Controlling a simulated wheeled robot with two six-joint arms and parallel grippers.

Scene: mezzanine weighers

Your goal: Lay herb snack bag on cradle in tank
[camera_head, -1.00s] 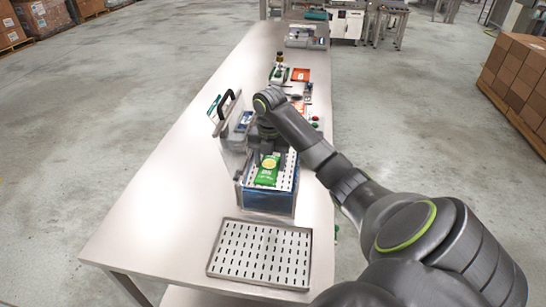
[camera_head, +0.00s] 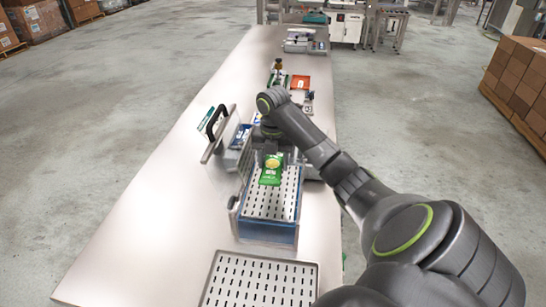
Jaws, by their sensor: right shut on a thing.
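The herb snack bag (camera_head: 270,176) is green with a yellow round mark. My right gripper (camera_head: 272,157) is shut on its far end, and its fingers are partly hidden by my wrist. The bag shows over the far part of the slotted metal cradle (camera_head: 268,205); I cannot tell whether it touches it. The cradle is in the clear, blue-tinted tank (camera_head: 267,233) on the long table. My left gripper is not in view.
A slotted metal tray (camera_head: 262,283) lies in front of the tank. An orange item (camera_head: 300,82) and small things lie farther back. The table (camera_head: 160,215) is clear at left.

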